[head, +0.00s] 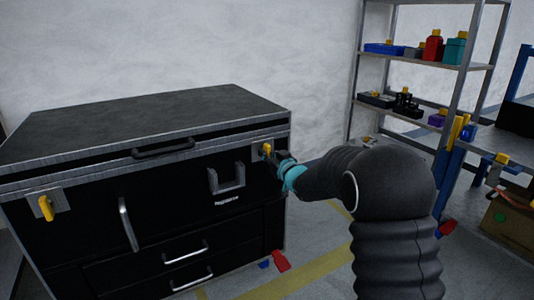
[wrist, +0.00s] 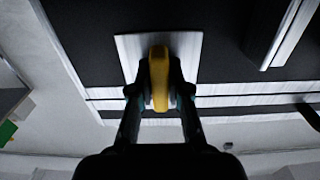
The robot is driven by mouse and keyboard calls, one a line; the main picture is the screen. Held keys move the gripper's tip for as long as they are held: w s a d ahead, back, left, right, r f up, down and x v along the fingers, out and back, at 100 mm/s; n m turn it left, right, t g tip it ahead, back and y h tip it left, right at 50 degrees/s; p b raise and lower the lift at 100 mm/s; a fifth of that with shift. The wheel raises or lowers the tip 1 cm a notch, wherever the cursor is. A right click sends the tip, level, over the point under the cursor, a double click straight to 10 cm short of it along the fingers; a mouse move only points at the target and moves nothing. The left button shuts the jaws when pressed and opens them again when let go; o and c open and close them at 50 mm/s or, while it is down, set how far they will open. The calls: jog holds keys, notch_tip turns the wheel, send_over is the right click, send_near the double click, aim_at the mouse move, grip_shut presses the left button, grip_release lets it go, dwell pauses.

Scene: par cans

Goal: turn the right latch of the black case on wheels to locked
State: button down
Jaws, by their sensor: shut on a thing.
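The black case on wheels (head: 150,225) stands at the left in the head view, with its lid down. Its right latch (head: 267,147) is a yellow handle on a pale metal plate near the right front corner. My gripper (head: 269,154) is at this latch. In the wrist view my gripper (wrist: 160,92) is shut on the yellow right latch (wrist: 159,65), one finger on each side. The latch lies upright in that view, across the plate. The fingers hide part of it in the head view. The left latch (head: 46,208), also yellow, hangs near the left front corner.
The case front has a U-shaped bracket (head: 227,178), a long upright handle (head: 128,224) and drawers with bar handles. A shelf rack (head: 425,65) with coloured items stands at the back right. Red and blue pieces (head: 280,260) show at the case's lower right.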

dwell(0.4)
jog(key=c, duration=1.1)
grip_release()
jog(key=shift+v, duration=6)
jog(key=shift+f, duration=0.1)
